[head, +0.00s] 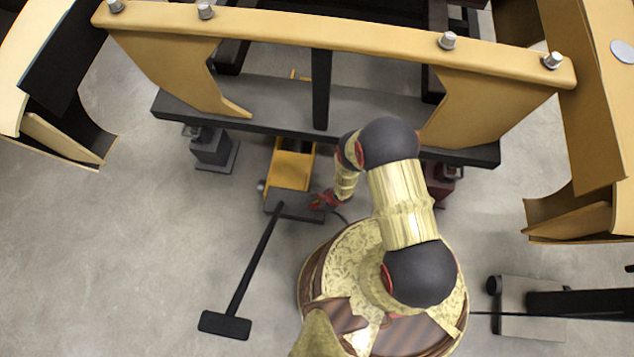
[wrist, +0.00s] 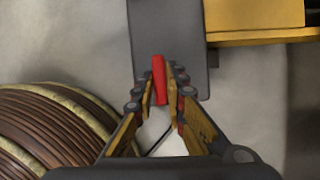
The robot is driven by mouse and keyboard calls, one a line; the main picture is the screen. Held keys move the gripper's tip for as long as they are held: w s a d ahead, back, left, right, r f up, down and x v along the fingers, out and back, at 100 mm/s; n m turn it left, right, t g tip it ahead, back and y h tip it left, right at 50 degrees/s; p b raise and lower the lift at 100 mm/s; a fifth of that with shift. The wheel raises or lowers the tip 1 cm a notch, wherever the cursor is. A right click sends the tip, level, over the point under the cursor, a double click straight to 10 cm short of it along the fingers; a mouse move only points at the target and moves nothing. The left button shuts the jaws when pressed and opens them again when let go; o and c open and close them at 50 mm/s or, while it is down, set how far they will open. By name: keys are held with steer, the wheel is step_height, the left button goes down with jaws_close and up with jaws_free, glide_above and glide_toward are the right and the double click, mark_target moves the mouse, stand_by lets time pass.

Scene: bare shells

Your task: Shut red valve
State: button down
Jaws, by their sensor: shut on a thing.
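The red valve shows in the wrist view as a narrow red bar (wrist: 159,76), standing nearly upright in the picture between my fingertips. My gripper (wrist: 160,90) is shut on it, with a finger on each side. Behind the bar is the dark grey end of a yellow floor jack. In the head view my gripper (head: 327,200) is at the right side of the jack's grey front end (head: 293,205). The valve cannot be told apart from my gripper's red parts there.
The yellow jack (head: 292,165) reaches under a dark beam (head: 260,125) below a tan frame (head: 330,33). Its long black handle (head: 255,262) slants down left to a crossbar. A dark stand (head: 212,148) is left of it. The floor at left is clear.

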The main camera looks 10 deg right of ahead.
steer(key=c, duration=1.8)
jaws_free()
steer(key=shift+c, duration=0.2)
steer(key=shift+d+r, duration=0.2)
steer(key=shift+r, duration=0.3)
steer(key=v, duration=1.1)
